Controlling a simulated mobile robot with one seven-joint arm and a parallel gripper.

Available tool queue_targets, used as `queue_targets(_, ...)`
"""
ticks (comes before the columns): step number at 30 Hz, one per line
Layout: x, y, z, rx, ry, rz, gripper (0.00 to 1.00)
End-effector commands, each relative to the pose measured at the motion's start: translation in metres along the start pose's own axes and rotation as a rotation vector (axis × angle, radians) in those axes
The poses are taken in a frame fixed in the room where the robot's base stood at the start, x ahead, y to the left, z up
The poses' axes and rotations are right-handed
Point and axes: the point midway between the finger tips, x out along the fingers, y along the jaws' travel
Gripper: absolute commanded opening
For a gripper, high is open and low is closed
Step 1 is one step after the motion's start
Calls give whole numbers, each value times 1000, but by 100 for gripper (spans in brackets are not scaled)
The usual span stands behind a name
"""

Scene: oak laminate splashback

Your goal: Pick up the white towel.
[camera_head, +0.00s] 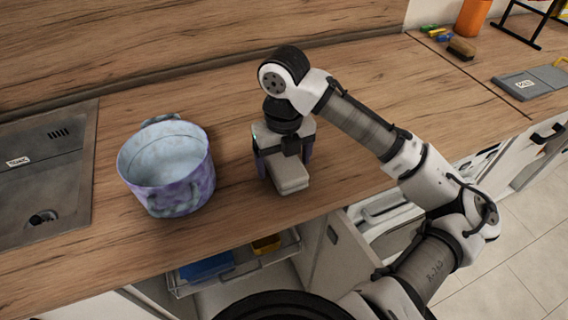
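A pale, off-white folded block that looks like the white towel (290,178) lies at the front part of the wooden counter, right of the pot. My gripper (284,168) points down over it. Its two purplish fingers are spread apart, one at the left side of the towel and one toward its right side. The gripper body hides the towel's back part. I cannot tell whether the fingers press on the towel or only stand beside it, nor whether the towel is clear of the counter.
A purple-patterned pot (184,190) stands close left of my gripper. A dark sink (62,165) is at the far left. An open drawer (240,268) juts out below the counter edge. A grey board (530,83), a brush (461,48) and an orange container (472,17) are at the back right. Counter between is clear.

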Motion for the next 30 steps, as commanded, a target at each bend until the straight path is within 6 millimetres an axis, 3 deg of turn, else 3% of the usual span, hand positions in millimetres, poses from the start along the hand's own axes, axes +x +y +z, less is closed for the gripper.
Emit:
queue_targets(2,0,0,0,0,0,0,71)
queue_targets(11,0,0,0,0,0,0,31)
queue_targets(23,-8,0,1,0,-2,-1,30)
queue_targets(30,-43,-1,1,1,-3,-5,30)
